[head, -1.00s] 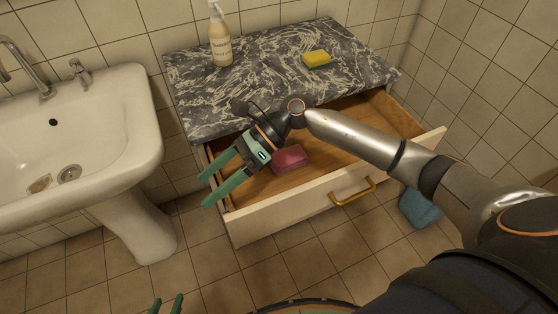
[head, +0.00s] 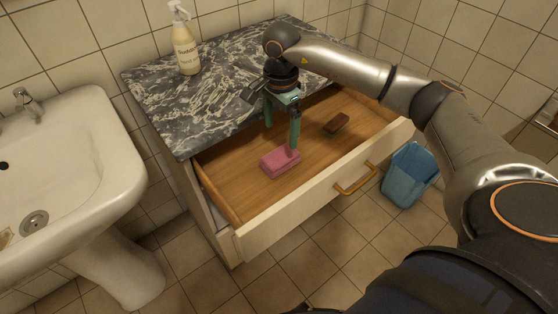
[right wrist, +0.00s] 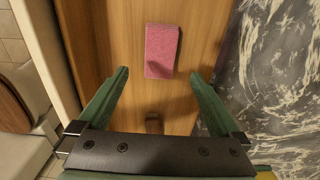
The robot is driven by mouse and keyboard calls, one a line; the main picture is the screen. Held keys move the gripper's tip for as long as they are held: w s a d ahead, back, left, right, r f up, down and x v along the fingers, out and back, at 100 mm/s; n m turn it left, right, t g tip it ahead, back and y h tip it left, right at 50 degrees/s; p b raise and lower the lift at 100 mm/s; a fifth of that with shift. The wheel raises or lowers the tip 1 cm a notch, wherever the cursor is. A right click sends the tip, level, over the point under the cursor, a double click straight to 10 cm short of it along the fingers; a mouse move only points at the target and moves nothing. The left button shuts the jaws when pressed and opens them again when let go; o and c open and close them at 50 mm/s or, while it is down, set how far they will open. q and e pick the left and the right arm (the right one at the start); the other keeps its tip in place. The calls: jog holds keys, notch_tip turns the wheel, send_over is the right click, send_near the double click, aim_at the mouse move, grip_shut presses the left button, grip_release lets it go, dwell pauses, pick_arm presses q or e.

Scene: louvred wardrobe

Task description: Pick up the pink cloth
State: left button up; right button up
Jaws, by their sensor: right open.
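The pink cloth (head: 280,163), a folded block shape, lies on the wooden floor of the open drawer (head: 245,205). My right gripper (head: 281,139) is open and empty, pointing down over the drawer. In the head view one green finger overlaps the cloth's far edge; I cannot tell whether they touch. In the right wrist view the cloth (right wrist: 161,50) lies beyond the open fingertips (right wrist: 158,73), roughly centred between them. My left gripper is out of view.
A brown block (head: 337,124) lies in the drawer, right of the cloth. The marble top (head: 190,105) carries a soap bottle (head: 186,50). The drawer front has a brass handle (head: 355,180). A blue bin (head: 408,175) stands on the floor at right; a sink (head: 70,170) is at left.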

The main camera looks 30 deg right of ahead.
aim_at(280, 156)
notch_tip(280, 156, down, 9)
jog(key=shift+a+f+b, duration=0.1)
jog(key=shift+f+b, duration=0.05)
jog(key=shift+b, duration=0.35)
jog(key=c, duration=1.3)
jog(key=shift+r, duration=0.2)
notch_tip(280, 156, up, 18)
jog(key=shift+f+p, duration=0.1)
jog(key=shift+p, duration=1.1)
